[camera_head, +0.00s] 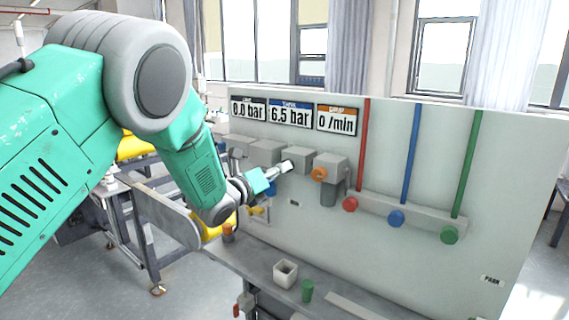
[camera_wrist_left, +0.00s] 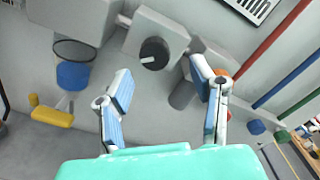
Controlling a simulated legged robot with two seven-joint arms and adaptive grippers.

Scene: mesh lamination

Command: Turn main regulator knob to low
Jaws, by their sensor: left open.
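The dark round regulator knob (camera_wrist_left: 154,53) with a white pointer mark sits on the face of a grey block (camera_wrist_left: 158,28) in the left wrist view. My left gripper (camera_wrist_left: 160,72) is open and empty, with its two fingers apart. The knob shows between and beyond the fingertips, with no contact visible. In the head view my left gripper (camera_head: 287,167) is at the row of grey blocks and hides the dark knob. An orange knob (camera_head: 319,174) is on the block to the right. My right gripper is not in view.
Displays read 0.0 bar (camera_head: 248,109), 6.5 bar (camera_head: 290,115) and 0 /min (camera_head: 337,120). Red (camera_head: 350,204), blue (camera_head: 396,218) and green (camera_head: 449,235) knobs are at right.

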